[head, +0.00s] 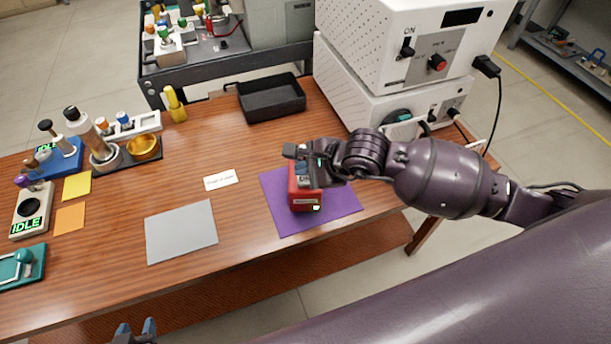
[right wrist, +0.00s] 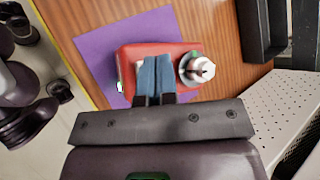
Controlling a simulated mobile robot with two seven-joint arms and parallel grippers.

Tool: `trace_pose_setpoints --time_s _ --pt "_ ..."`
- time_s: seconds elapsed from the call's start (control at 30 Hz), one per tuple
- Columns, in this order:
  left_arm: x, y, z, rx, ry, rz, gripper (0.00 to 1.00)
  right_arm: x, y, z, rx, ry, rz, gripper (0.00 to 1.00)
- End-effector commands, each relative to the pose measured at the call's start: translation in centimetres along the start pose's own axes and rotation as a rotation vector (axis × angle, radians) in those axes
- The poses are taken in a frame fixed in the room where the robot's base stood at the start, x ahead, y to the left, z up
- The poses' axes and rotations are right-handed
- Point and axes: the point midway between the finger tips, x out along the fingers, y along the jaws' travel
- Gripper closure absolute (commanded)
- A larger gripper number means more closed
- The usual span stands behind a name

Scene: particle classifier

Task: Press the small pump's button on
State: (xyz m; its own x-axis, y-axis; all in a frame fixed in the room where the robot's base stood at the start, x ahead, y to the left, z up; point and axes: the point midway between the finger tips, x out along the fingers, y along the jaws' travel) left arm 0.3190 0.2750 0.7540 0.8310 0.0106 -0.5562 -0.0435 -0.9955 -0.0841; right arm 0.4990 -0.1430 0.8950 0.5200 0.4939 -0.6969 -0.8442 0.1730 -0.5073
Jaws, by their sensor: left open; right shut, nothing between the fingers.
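The small pump is a red box (head: 305,203) on a purple mat (head: 340,208). A small bright light shows at its front lower corner. In the right wrist view the red box (right wrist: 190,88) has a silver round fitting (right wrist: 196,69) at one end. My right gripper (right wrist: 155,65) is shut, with its blue fingertips together over the box top; whether they touch it I cannot tell. The fingers hide part of the top, and I cannot make out the button. My left gripper (head: 136,328) is open and empty at the bottom edge, well away from the pump.
A grey mat (head: 181,232) and a white label card (head: 221,180) lie left of the purple mat. A black tray (head: 271,98) and white stacked instruments (head: 385,60) stand behind. Bottles, a scale reading IDLE (head: 31,212) and coloured notes fill the left side.

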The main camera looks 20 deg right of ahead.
Motion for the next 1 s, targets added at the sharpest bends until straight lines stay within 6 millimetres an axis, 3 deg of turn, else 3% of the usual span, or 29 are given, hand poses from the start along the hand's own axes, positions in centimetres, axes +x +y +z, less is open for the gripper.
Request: trace_pose_setpoints --time_s 0.27,1.0 --pt "0.1 0.0 -0.3 0.001 0.006 0.001 0.57 -0.1 0.0 0.1 0.000 0.000 0.000 1.00" --pt "-2.0 -0.5 -3.6 -0.002 0.029 -0.006 0.57 -3.5 -2.6 2.6 0.000 -0.001 -0.001 1.00"
